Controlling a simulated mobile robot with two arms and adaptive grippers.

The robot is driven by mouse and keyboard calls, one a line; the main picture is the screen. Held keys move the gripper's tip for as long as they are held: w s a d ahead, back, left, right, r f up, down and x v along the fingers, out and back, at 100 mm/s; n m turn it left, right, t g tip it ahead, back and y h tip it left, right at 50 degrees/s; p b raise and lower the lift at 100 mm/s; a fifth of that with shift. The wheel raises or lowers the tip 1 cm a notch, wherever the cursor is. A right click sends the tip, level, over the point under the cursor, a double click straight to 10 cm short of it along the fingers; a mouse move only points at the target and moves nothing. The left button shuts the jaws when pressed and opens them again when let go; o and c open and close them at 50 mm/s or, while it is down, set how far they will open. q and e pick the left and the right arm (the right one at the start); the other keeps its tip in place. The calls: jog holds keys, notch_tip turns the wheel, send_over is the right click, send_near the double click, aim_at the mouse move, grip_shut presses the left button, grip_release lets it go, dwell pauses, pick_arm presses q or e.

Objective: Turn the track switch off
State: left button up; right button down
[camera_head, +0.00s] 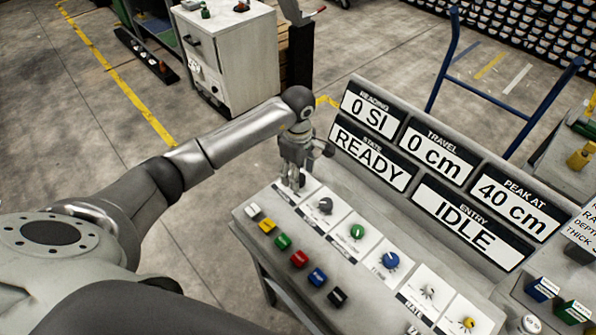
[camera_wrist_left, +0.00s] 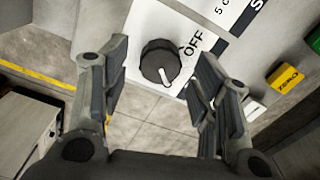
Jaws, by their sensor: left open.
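A black round knob (camera_wrist_left: 155,58) with a white pointer mark stands on a white plate in the left wrist view. Its pointer is at the lower right of the knob, and the word OFF (camera_wrist_left: 193,45) is printed to its right. No label naming it as the track switch is readable. My left gripper (camera_wrist_left: 160,95) is open, with one finger on each side of the knob in the picture; contact cannot be told. In the head view my left gripper (camera_head: 292,182) is over the far left end of the panel and hides this knob. My right gripper is not in view.
The sloped console (camera_head: 250,228) carries several more knobs, including a black one (camera_head: 325,205) and a green one (camera_head: 357,231). Colored buttons line its front, including a yellow one (camera_head: 267,226). Behind stands a display board (camera_head: 342,103) reading READY and IDLE. A cabinet (camera_head: 235,62) stands beyond.

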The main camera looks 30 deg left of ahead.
pick_arm(q)
jog(key=shift+f, duration=0.75)
jog(key=c, duration=1)
jog(key=shift+c, duration=0.2)
